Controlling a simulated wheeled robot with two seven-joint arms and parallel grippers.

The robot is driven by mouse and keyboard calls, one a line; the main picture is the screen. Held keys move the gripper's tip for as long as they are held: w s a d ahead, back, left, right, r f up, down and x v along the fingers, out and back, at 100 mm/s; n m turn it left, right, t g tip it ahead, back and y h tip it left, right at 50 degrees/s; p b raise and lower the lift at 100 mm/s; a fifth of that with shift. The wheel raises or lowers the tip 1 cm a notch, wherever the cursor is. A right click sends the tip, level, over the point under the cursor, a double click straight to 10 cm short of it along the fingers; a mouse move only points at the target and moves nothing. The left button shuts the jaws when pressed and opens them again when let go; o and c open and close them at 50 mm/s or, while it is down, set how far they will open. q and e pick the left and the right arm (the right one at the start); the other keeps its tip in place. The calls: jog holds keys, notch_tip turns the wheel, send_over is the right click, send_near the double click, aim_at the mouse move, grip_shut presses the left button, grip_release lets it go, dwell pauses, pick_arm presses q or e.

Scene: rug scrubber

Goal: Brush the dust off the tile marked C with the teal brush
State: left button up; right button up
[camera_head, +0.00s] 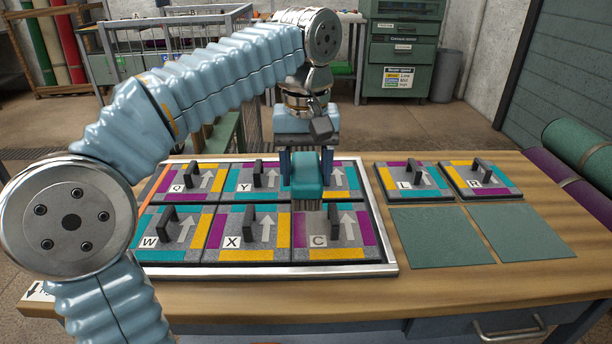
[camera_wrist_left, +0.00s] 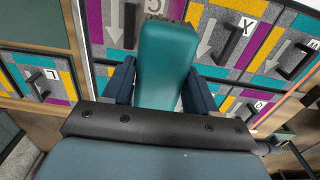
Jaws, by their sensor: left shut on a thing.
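My left gripper (camera_head: 306,168) is shut on the teal brush (camera_head: 307,186), and its two dark blue fingers hold the brush from both sides. The brush points bristles down over the far edge of the tile marked C (camera_head: 352,252), which lies front right in the framed tray. I cannot tell whether the bristles touch the tile. Tile C has a grey face, a dark upright handle, a white arrow and purple, yellow and teal borders. A dull purplish patch shows at its left side. In the left wrist view the brush (camera_wrist_left: 165,65) covers part of tile C (camera_wrist_left: 124,22).
The tray's metal rim (camera_head: 392,268) surrounds tiles including Q (camera_head: 188,188), Y (camera_head: 262,187), W (camera_head: 160,248) and X (camera_head: 232,254); each has an upright handle. Tiles L (camera_head: 414,193) and R (camera_head: 482,190) lie right, behind two bare green squares (camera_head: 440,238). Rolled rugs (camera_head: 578,150) lie far right.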

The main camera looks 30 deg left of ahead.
pick_arm(q)
jog(key=shift+r, duration=2.1)
